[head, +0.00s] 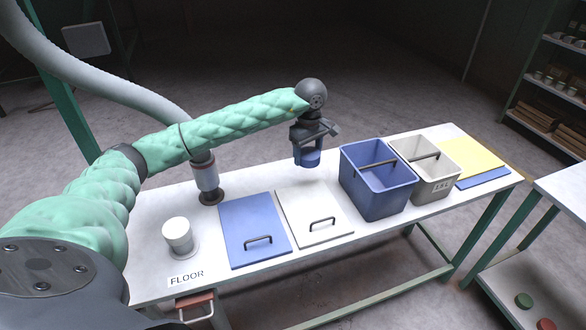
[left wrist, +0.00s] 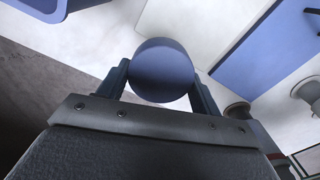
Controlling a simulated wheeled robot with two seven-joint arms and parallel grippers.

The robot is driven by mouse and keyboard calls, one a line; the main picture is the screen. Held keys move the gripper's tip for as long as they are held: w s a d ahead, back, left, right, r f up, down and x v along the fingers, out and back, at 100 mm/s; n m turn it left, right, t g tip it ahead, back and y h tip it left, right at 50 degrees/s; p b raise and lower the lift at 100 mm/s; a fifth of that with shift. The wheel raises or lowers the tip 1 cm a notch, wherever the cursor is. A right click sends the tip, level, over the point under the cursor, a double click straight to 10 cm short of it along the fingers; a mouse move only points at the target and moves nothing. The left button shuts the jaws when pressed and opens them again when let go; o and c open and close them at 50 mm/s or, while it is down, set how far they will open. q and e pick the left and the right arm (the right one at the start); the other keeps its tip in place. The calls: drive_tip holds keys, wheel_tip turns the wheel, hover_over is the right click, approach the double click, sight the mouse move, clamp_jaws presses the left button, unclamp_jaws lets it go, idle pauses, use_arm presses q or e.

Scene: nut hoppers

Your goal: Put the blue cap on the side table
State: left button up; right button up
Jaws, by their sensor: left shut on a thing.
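The blue cap (head: 311,158) is a short round blue piece, held in my left gripper (head: 308,150) above the back edge of the white main table (head: 375,225). In the left wrist view the round cap (left wrist: 162,70) sits between the two fingers of the left gripper (left wrist: 160,88), which are shut on it. It is clear of the tabletop. A second white table (head: 568,190), likely the side table, is at the right edge and partly out of frame. My right gripper is not in view.
On the main table are a blue lid (head: 250,221) and a white lid (head: 303,203) with handles, a blue hopper (head: 375,200), a pale hopper (head: 437,187), a white cylinder (head: 178,236) and a hose nozzle (head: 207,178). A gap separates the tables.

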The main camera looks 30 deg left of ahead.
use_arm(q)
drive_tip(key=a+f+p, duration=0.1)
drive_tip(key=a+f, duration=0.1)
drive_tip(key=a, duration=0.1)
drive_tip(key=p, duration=0.2)
hover_over(279, 179)
wheel_tip(279, 179, down, 4)
drive_tip(key=shift+a, duration=0.1)
wheel_tip(279, 179, down, 4)
drive_tip(key=shift+f+p, duration=0.1)
drive_tip(key=shift+p, duration=0.75)
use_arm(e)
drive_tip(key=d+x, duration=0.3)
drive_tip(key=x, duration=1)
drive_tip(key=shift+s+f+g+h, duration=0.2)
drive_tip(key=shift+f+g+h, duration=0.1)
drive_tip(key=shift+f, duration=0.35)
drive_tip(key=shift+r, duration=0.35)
use_arm(q)
drive_tip(key=o, duration=1)
drive_tip(key=shift+c, duration=0.2)
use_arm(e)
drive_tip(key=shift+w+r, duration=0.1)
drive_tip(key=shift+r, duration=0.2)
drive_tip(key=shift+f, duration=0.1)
